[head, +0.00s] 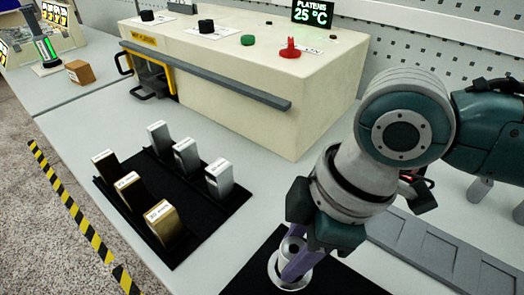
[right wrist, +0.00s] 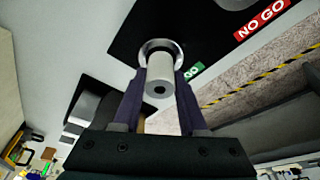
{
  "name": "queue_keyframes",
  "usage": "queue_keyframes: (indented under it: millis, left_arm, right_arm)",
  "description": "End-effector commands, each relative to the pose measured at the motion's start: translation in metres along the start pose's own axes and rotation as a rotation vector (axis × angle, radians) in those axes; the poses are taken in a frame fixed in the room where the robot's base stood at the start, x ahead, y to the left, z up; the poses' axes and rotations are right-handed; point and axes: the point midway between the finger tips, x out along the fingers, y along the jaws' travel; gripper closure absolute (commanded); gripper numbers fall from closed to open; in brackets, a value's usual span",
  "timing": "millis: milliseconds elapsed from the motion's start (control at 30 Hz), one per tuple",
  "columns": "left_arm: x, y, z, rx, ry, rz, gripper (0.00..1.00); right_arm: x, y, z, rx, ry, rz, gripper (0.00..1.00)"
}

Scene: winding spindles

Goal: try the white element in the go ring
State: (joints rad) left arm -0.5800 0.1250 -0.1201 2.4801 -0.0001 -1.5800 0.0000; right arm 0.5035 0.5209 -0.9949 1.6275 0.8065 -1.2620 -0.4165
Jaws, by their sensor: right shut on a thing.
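My right gripper (head: 293,262) is shut on the white element (right wrist: 160,76), a short pale cylinder with a dark hole in its near end. The purple fingers stand on either side of it in the right wrist view. The go ring (right wrist: 147,50) is a shiny metal ring on a black plate, beside a green GO label (right wrist: 193,71). It also shows in the head view (head: 274,276). The element's far end is at the ring's opening and looks within its rim; how deep it sits is hidden. My left gripper is not in view.
A red NO GO label (right wrist: 262,20) lies by a second ring, cut off at the frame's edge. A black rack (head: 215,222) with several gold and silver blocks stands left. A cream platen machine (head: 235,90) is behind; a grey tray (head: 440,252) lies right.

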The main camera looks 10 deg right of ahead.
Motion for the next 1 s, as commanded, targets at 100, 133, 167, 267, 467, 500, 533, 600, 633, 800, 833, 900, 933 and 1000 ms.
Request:
queue_keyframes:
  millis: [100,133,167,267,467,500,533,600,633,800,833,900,933,1000]
  left_arm:
    - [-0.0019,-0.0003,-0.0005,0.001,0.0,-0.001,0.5]
    - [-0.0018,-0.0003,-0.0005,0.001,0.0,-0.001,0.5]
    - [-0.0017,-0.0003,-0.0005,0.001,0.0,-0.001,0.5]
    - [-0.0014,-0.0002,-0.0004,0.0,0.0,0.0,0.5]
    - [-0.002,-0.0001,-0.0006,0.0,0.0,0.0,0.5]
    - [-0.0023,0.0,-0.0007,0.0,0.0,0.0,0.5]
    - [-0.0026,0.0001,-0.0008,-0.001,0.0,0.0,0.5]
    - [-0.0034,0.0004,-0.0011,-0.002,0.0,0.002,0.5]
    - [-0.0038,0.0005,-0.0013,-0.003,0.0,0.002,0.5]
    - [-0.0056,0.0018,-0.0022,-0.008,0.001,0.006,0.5]
    - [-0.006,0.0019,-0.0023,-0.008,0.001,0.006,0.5]
    - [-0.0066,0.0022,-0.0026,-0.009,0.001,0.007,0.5]
    - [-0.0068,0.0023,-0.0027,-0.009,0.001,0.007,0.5]
    - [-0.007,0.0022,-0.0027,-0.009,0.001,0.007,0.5]
  right_arm:
    - [-0.0004,-0.0002,-0.0002,0.0,0.0,0.0,1.0]
    - [-0.0002,-0.0002,-0.0002,0.0,0.0,0.0,1.0]
    - [0.0,-0.0002,-0.0001,0.0,0.0,0.0,1.0]
    - [0.0001,-0.0001,-0.0001,0.0,0.0,0.0,1.0]
    - [-0.0001,0.0,-0.0001,0.0,0.0,0.0,1.0]
    - [-0.0002,0.0,-0.0001,0.0,0.0,0.0,1.0]
    - [-0.0003,0.0,-0.0001,0.0,0.0,0.0,1.0]
    - [-0.0004,0.0,-0.0001,0.001,0.0,0.0,1.0]
    - [-0.0004,0.0,-0.0001,0.001,0.0,0.0,1.0]
    - [-0.0004,0.0,-0.0001,0.001,0.0,0.0,1.0]
    - [-0.0004,-0.0001,-0.0001,0.001,0.0,0.0,1.0]
    - [-0.0004,-0.0001,-0.0001,0.001,0.0,0.0,1.0]
    - [-0.0003,-0.0001,0.0,0.001,0.0,0.0,1.0]
    - [-0.0002,-0.0001,0.0,0.001,0.0,0.0,1.0]
